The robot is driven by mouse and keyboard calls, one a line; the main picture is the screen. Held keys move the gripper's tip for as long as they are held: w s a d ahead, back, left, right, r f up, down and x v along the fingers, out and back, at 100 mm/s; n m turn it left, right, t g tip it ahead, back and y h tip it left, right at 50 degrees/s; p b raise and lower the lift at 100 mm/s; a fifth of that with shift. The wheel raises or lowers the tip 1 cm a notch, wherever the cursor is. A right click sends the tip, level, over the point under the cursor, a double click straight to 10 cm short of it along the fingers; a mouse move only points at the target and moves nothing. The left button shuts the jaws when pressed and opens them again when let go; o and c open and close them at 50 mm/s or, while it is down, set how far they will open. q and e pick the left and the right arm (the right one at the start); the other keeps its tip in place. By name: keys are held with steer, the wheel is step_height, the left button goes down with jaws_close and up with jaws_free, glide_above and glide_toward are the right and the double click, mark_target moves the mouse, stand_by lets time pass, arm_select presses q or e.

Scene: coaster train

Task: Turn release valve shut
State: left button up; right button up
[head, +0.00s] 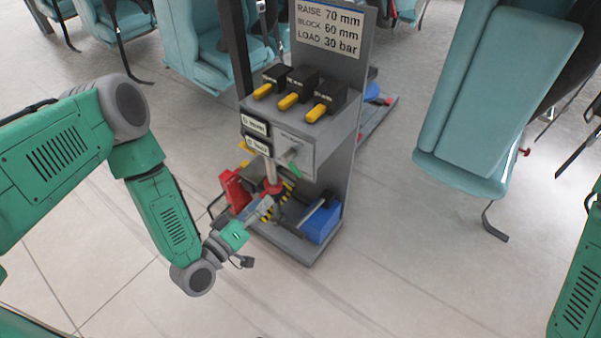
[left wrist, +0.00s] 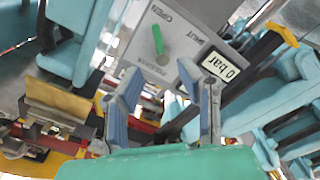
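The release valve (head: 291,157) is a small lever with a green handle on the front of a grey control box. My right gripper is not in view.
A display (left wrist: 219,65) beside the valve reads 0 bar. Yellow-handled levers (head: 290,101) stand above the valve. A red jack part (head: 235,190) and a blue box (head: 320,223) sit on the stand's base. Teal seats (head: 500,90) stand right; floor in front is clear.

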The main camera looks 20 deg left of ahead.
arm_select(q)
steer(key=b, duration=0.1)
glide_toward(294, 173)
steer(key=w, duration=0.2)
steer(key=x, duration=0.2)
steer(key=d+b+x, duration=0.1)
steer(key=x, duration=0.5)
steer(key=shift+s+d+b, duration=0.1)
steer(key=shift+d+b, duration=0.2)
steer(key=shift+d, duration=0.05)
steer(key=shift+w+a, duration=0.15)
steer(key=shift+w, duration=0.15)
steer(key=shift+w+a+f, duration=0.1)
steer(key=shift+w+a, duration=0.1)
steer(key=shift+a, duration=0.5)
steer(key=shift+d, duration=0.25)
steer(key=c, duration=0.4)
steer(key=shift+d, duration=0.3)
jaws_close()
steer(key=shift+d, duration=0.2)
steer(key=shift+a, duration=0.1)
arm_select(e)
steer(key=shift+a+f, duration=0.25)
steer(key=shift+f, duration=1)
